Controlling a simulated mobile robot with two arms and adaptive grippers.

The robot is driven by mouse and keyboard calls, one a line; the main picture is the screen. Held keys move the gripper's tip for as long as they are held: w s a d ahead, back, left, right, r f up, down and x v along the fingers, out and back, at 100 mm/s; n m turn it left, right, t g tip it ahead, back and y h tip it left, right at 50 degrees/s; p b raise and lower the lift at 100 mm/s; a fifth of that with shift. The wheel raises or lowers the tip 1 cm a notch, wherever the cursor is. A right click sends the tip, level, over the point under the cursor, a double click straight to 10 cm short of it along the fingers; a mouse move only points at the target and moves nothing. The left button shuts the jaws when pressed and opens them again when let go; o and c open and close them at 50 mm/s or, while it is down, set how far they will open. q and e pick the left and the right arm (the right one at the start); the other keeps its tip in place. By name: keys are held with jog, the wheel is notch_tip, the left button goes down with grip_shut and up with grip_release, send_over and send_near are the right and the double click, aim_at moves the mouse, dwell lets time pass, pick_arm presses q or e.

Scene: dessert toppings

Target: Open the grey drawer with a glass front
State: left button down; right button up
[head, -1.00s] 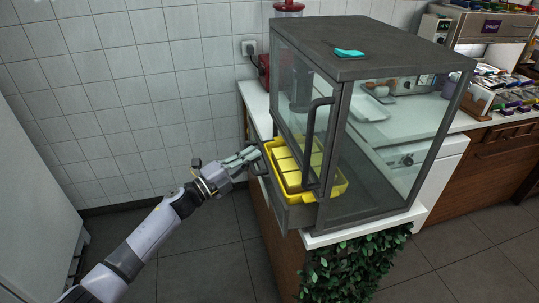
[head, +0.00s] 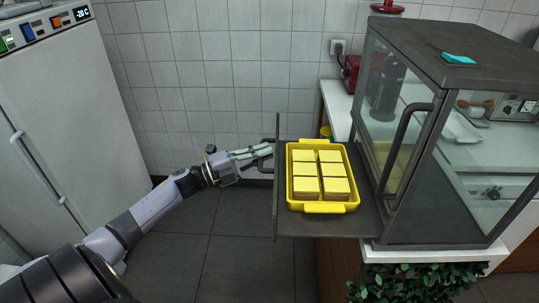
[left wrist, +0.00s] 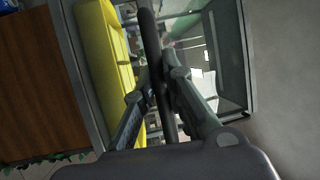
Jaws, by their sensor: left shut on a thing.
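The grey drawer (head: 318,224) is pulled out to the left of the glass display case (head: 420,40). A yellow tray (head: 325,208) with several yellow square pieces (head: 305,170) rests on it. My left gripper (head: 266,151) is at the drawer's outer front panel (head: 277,205), shut on its dark handle. In the left wrist view the handle (left wrist: 148,30) is a dark bar running between the fingers of my left gripper (left wrist: 152,80), with the yellow tray (left wrist: 112,85) beyond. My right gripper is not in view.
A white fridge (head: 80,120) stands at the left. Open tiled floor (head: 215,235) lies between it and the drawer. A second dark handle (head: 400,140) is on the case. Green leaves (head: 415,283) hang below the counter, and a teal cloth (head: 459,58) lies on top.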

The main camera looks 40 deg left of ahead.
pick_arm(q)
jog(key=shift+f, duration=0.1)
jog(key=c, duration=1.6)
grip_release()
jog(key=shift+c, duration=0.2)
jog(key=v, duration=1.2)
